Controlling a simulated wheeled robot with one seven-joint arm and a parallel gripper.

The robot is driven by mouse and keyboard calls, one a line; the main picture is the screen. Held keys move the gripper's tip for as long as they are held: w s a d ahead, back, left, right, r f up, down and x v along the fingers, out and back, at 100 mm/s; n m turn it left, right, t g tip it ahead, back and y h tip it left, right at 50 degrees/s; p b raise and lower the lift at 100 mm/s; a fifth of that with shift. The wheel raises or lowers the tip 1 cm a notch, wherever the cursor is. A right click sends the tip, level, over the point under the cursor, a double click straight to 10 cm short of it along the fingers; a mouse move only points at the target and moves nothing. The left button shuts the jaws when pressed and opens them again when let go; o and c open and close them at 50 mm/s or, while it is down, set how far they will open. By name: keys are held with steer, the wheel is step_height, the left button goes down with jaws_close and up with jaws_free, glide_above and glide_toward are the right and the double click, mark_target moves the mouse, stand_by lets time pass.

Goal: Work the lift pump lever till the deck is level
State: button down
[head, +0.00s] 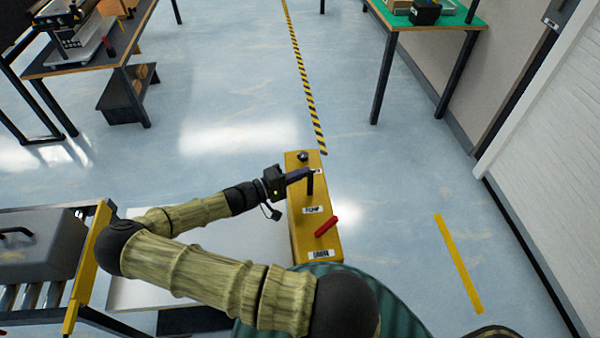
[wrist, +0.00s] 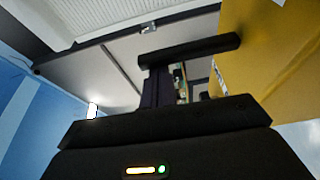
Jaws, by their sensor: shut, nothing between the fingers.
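The yellow pump box (head: 314,238) stands below the middle of the head view, with a PUMP label and a second label nearer me. A black upright lever (head: 310,184) rises by the PUMP label. My gripper (head: 300,175) reaches it from the left, its dark purple fingers shut and empty at the lever's top. In the wrist view, a black bar (wrist: 205,48) crosses just beyond the fingers (wrist: 158,85); I cannot tell whether they touch. A pale flat plate (head: 135,292), perhaps the deck, lies left of the box, partly hidden by my arm. Its level is unclear.
A red handle (head: 326,226) and a black knob (head: 303,156) sit on the pump box. A grey case (head: 38,250) rests on rollers behind a yellow rail (head: 88,262) at left. Benches stand at the back. The floor right of the box is clear.

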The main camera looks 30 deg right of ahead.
steer(key=s+m+b, duration=0.1)
steer(key=a+m+b, duration=0.1)
steer(key=s+m+h+b, duration=0.1)
steer(key=m, duration=0.1)
steer(key=shift+s+a+f+g, duration=0.15)
steer(key=shift+s+f+g, duration=0.15)
steer(key=shift+s+g, duration=0.1)
steer(key=shift+s+r+m, duration=0.1)
steer(key=shift+r+m, duration=0.1)
steer(key=shift+m, duration=0.1)
steer(key=shift+w+d+r, duration=0.25)
steer(key=shift+w+r, duration=0.05)
steer(key=shift+w, duration=0.3)
steer(key=w, duration=0.3)
steer(key=shift+r, duration=0.2)
steer(key=a+b, duration=0.1)
steer(key=a, duration=0.8)
steer(key=shift+w+f, duration=0.25)
steer(key=shift+f, duration=0.15)
